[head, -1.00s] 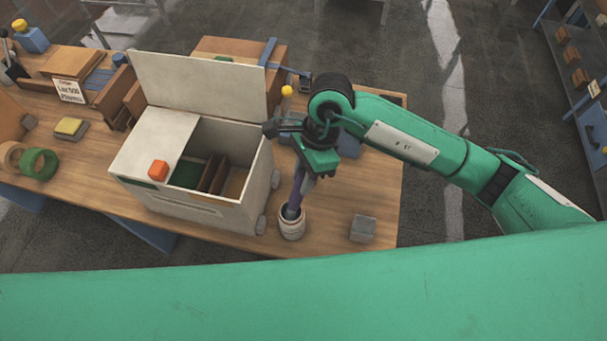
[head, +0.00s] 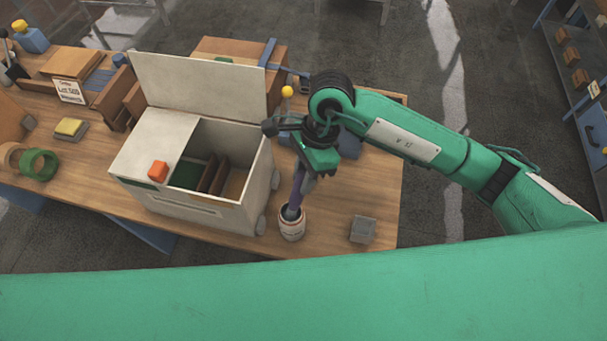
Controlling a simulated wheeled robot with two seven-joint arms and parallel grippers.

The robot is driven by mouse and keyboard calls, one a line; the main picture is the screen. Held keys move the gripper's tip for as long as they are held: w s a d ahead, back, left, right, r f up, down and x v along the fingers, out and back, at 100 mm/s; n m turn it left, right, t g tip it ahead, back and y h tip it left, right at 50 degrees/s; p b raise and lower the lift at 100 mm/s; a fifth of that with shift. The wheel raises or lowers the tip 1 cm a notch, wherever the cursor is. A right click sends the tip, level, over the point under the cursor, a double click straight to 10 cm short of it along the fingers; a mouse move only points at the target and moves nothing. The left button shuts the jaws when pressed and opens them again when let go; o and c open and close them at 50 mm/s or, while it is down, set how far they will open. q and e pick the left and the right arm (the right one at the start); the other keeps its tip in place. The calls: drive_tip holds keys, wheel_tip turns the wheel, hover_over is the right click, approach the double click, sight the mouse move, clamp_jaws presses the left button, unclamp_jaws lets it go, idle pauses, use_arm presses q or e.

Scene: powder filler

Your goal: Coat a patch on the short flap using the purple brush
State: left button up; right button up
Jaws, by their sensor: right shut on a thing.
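The purple brush (head: 296,192) stands nearly upright with its lower end inside a small white pot (head: 291,228) on the table. My right gripper (head: 306,178) is shut on the upper part of the brush, to the right of the white box. The fingertips are small and partly hidden. The white box (head: 204,209) has a raised panel (head: 200,84) at its back, a flat top part (head: 152,147) at the left and an open right part with dividers. I cannot tell which part is the short flap. My left gripper is not in view.
An orange block (head: 158,171) sits on the box's flat top part. A grey block (head: 362,229) lies right of the pot. Green tape (head: 38,165) and a yellow-topped block (head: 70,128) are at the left. The table's front right is mostly clear.

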drive_tip(key=shift+r+p, duration=0.8)
drive_tip(key=shift+r, duration=2.3)
